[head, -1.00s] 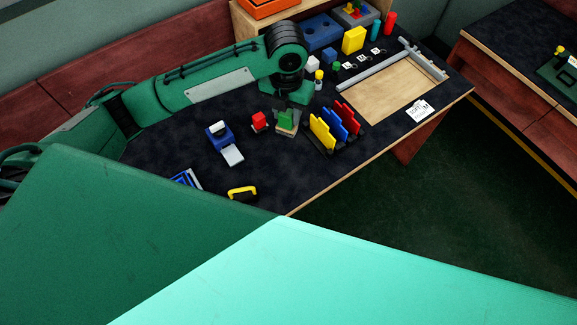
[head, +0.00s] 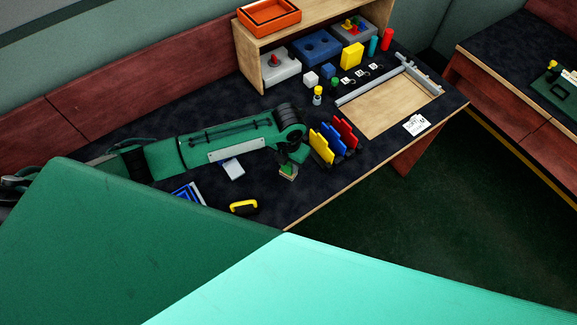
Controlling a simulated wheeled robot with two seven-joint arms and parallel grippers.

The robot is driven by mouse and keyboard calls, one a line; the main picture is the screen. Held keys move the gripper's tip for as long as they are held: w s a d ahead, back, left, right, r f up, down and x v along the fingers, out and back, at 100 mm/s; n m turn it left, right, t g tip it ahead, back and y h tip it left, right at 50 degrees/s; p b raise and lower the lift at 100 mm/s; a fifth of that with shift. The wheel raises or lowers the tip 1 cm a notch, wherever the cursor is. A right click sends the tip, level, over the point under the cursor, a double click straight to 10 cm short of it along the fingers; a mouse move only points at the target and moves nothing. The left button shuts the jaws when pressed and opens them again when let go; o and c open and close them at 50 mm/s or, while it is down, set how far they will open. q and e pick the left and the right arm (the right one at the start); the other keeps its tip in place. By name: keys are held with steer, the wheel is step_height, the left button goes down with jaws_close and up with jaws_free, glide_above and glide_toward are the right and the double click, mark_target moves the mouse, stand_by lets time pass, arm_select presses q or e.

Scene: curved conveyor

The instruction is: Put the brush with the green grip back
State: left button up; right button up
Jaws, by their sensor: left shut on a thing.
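The brush with the green grip (head: 288,172) shows as a small pale block with a little green on top, just below my left gripper (head: 291,161). My left gripper is shut on it, and my arm hides most of the grip. It hangs or stands just left of and in front of a dark rack with yellow (head: 321,147), blue (head: 334,138) and red (head: 345,132) upright plates. I cannot tell whether its underside touches the table. My right gripper is not in view.
A yellow-handled item (head: 243,207) and a blue-and-white item (head: 187,194) lie near the front edge.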

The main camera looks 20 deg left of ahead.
mark_target(289, 169)
arm_select(q)
step_height(289, 169, down, 4)
steer(key=shift+r+p, duration=0.1)
steer(key=shift+p, duration=0.3)
steer(key=shift+f, duration=0.2)
steer(key=shift+f, duration=0.15)
steer(key=o, duration=1)
steer(key=shift+o, duration=0.2)
step_height(289, 169, up, 12)
steer(key=shift+r+b, duration=0.25)
steer(key=shift+b, duration=0.9)
